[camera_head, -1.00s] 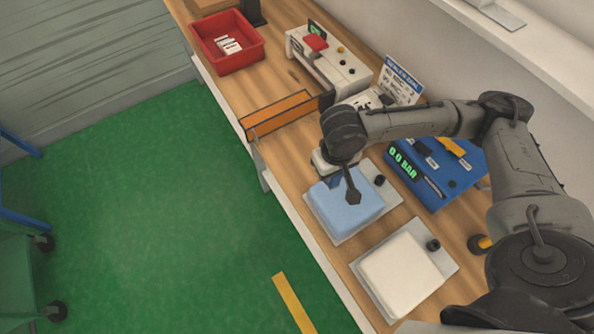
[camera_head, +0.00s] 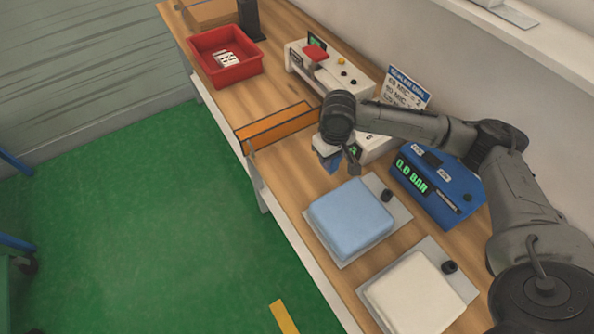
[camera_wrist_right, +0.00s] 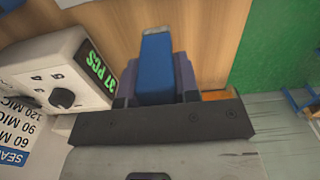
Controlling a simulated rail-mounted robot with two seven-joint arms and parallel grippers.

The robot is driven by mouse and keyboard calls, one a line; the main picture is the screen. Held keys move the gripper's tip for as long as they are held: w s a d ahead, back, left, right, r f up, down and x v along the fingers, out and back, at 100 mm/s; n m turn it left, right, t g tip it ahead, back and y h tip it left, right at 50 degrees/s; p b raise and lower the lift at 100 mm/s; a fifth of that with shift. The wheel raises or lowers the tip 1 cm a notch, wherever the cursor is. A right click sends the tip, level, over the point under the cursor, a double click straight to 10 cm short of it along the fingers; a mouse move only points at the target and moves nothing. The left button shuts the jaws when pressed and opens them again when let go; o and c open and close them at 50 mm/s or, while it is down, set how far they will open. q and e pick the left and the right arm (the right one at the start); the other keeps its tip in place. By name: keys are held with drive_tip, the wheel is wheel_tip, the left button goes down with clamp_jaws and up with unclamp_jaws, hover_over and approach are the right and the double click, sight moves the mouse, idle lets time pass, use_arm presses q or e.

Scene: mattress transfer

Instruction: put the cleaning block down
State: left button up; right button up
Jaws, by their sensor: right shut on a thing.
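My right gripper (camera_head: 328,158) is over the wooden bench, beyond the light blue pad. It is shut on a blue block, the cleaning block (camera_wrist_right: 157,68), which stands out between the two fingers in the right wrist view. In the head view only a small blue part (camera_head: 332,165) of the block shows under the gripper. Bare wood shows behind the block in the wrist view. I cannot tell whether the block touches the bench. My left gripper is not in view.
The light blue pad (camera_head: 350,217) and a white pad (camera_head: 415,292) lie on grey plates. An orange barrier (camera_head: 278,127) is left of the gripper. A blue 0.0 BAR box (camera_head: 440,185) and a counter box (camera_wrist_right: 60,65) stand nearby. A red tray (camera_head: 225,62) is farther back.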

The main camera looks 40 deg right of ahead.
drive_tip(key=w+a+f, duration=0.1)
drive_tip(key=w+f, duration=0.1)
drive_tip(key=w+a+f+b, duration=0.1)
drive_tip(key=w+a, duration=0.1)
drive_tip(key=w, duration=0.1)
drive_tip(key=w+a+f+b, duration=0.1)
drive_tip(key=w+f, duration=0.1)
drive_tip(key=w, duration=0.1)
drive_tip(key=shift+w+a+f, duration=0.25)
drive_tip(key=shift+a+f, duration=0.05)
drive_tip(key=shift+f, duration=0.05)
drive_tip(key=shift+f+b, duration=0.75)
drive_tip(key=shift+f, duration=1.25)
drive_tip(key=shift+f, duration=0.1)
drive_tip(key=o, duration=0.9)
drive_tip(key=shift+o, duration=0.2)
